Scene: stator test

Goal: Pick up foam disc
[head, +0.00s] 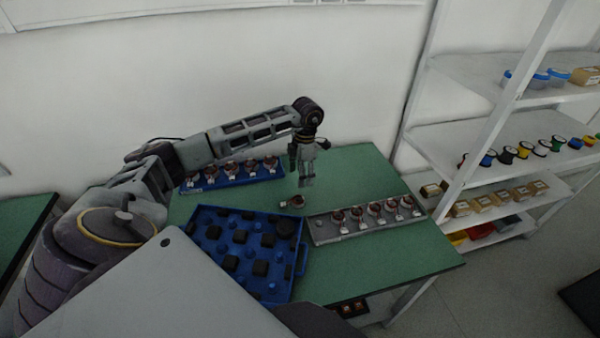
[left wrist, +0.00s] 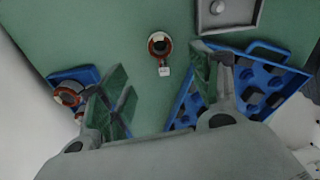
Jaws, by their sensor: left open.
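In the left wrist view the blue tray (left wrist: 262,48) is at the right, partly behind a finger; I cannot make out the disc clearly there. My left gripper (head: 306,182) points down above the table, beyond the tray and apart from the disc. In the left wrist view its fingers (left wrist: 165,92) are spread wide with nothing between them. My right gripper is not in view.
A single copper-and-white stator (head: 297,201) lies on the green table (head: 350,170) below my gripper. A grey tray (head: 325,232) with several stators is at right; a blue rack (head: 215,183) of stators is behind. Shelves (head: 480,135) stand at the right.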

